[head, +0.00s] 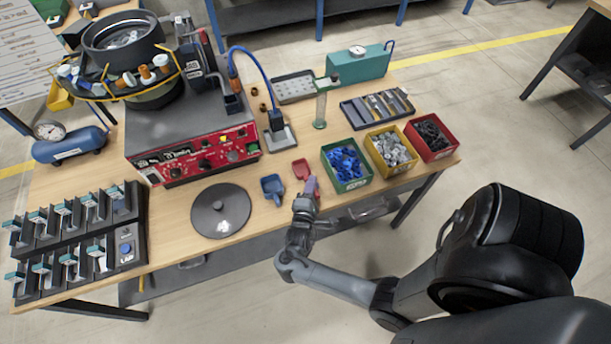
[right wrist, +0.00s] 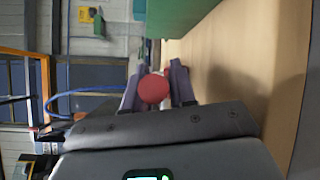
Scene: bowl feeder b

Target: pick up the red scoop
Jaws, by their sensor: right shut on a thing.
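The red scoop (head: 302,168) lies at the table's front edge, between the blue scoop and the green bin. My right gripper (head: 311,187) reaches it from the front and is shut on it. In the right wrist view the round red end of the scoop (right wrist: 154,89) sits between the two grey fingers of my right gripper (right wrist: 155,80). Most of the scoop is hidden there behind its own end. In the head view my fingers cover its near part. I cannot tell whether it touches the table. My left gripper is not in view.
A blue scoop (head: 272,188) lies just left. The green bin (head: 346,166) of blue parts stands close on the right, with yellow (head: 391,150) and red (head: 432,138) bins beyond. A round grey lid (head: 221,211) lies further left. The wooden table (head: 265,228) has bare room in front of the scoops.

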